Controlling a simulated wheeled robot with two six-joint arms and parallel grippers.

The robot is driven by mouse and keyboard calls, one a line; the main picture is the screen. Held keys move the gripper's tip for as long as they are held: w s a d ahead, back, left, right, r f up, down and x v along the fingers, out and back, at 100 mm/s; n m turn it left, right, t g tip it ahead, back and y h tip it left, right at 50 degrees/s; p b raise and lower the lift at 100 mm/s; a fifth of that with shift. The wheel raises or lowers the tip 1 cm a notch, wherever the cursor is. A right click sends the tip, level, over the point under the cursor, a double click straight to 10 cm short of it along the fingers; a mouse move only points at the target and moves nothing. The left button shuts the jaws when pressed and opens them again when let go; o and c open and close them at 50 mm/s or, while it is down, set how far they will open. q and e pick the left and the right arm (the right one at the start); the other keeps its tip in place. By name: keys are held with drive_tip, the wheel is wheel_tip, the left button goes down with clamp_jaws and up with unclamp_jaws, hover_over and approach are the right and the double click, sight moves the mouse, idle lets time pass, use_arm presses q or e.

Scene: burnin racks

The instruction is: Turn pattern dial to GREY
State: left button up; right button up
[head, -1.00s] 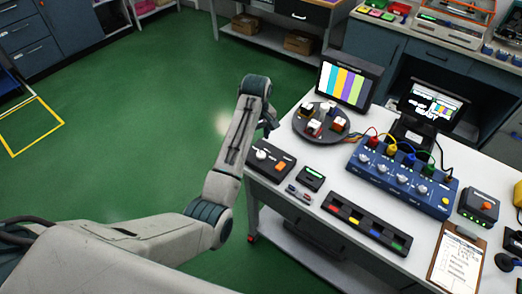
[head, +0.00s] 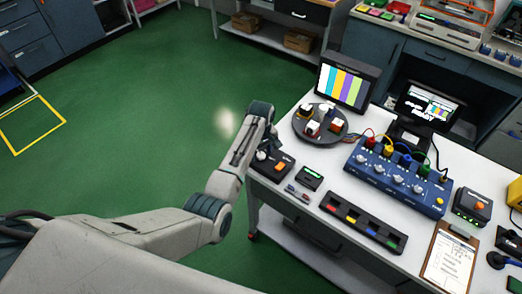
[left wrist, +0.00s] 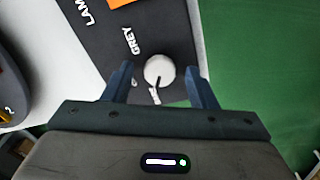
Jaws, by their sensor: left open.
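The pattern dial is a round white knob (left wrist: 159,70) on a dark control box (left wrist: 118,45) with an orange button (left wrist: 122,3). The word GREY is printed beside the knob, and other white lettering below it is too small to read. My left gripper (left wrist: 160,85) is open, its two blue fingers on either side of the knob; I cannot tell if they touch it. In the head view my left gripper (head: 272,143) is over the box (head: 278,166) at the table's near left corner. A monitor (head: 342,84) shows coloured bars. My right gripper is out of view.
A round dark tray (head: 300,130) with small blocks is just behind the box. A small black device (head: 310,178), markers (head: 297,193) and a black strip with coloured parts (head: 362,222) lie to the right. A blue panel (head: 392,180) with knobs and cables stands farther right.

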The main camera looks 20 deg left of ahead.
use_arm(q)
drive_tip(key=c, duration=0.8)
drive_tip(key=shift+c, duration=0.8)
